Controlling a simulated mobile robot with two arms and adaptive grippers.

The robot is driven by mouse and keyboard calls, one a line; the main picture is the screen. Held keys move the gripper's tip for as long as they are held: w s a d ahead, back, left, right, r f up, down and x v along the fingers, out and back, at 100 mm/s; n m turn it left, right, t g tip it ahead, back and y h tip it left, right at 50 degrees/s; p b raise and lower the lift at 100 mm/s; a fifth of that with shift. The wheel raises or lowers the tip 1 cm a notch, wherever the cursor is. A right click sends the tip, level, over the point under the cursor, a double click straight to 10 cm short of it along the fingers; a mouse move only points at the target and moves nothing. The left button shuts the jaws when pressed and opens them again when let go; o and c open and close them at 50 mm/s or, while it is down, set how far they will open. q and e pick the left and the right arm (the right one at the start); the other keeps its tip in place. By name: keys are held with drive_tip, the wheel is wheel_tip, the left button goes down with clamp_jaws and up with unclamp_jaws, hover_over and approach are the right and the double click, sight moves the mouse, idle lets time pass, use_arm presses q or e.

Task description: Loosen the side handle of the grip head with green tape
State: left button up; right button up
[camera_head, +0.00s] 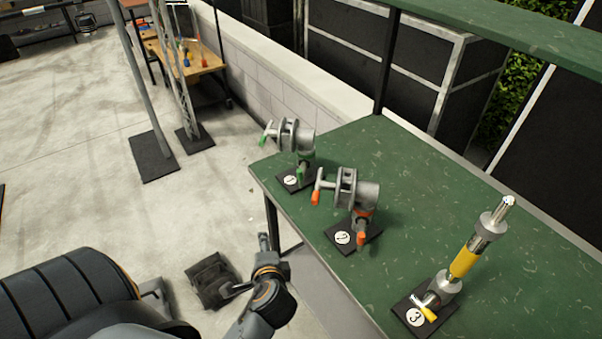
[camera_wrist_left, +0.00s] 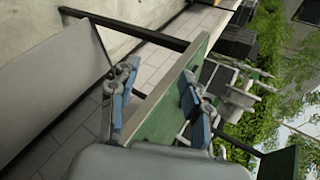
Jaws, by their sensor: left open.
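The grip head with green tape (camera_head: 305,138) stands on the black plate marked 1 at the near left corner of the green table (camera_head: 430,170). One green-tipped handle (camera_head: 267,132) sticks out to its left, and a green-taped handle (camera_head: 300,173) hangs low by its base. My left gripper (camera_head: 262,262) is below and left of the table edge, apart from the grip head. In the left wrist view its blue-padded fingers (camera_wrist_left: 158,100) are wide apart and empty, with the table edge between them in the picture. A pale grip head (camera_wrist_left: 238,97) shows beyond the fingers, partly hidden. My right gripper is not in view.
An orange-taped grip head (camera_head: 345,190) on plate 2 stands close to the green one. A yellow-taped upright piece (camera_head: 465,260) is on plate 3. A table leg (camera_head: 272,218) and a shelf post (camera_head: 386,65) bound the table. The floor at left is mostly clear.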

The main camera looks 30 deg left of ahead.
use_arm(q)
drive_tip(key=w+r+m+t+y, duration=0.3)
drive_tip(key=w+r+m, duration=0.1)
drive_tip(key=m, duration=0.2)
drive_tip(key=m+t+h, duration=0.1)
drive_tip(key=m+t, duration=0.3)
drive_tip(key=m, duration=0.8)
approach(301, 177)
drive_tip(key=x, duration=1)
drive_tip(key=shift+w+a+b, duration=0.2)
drive_tip(key=shift+w+b, duration=0.1)
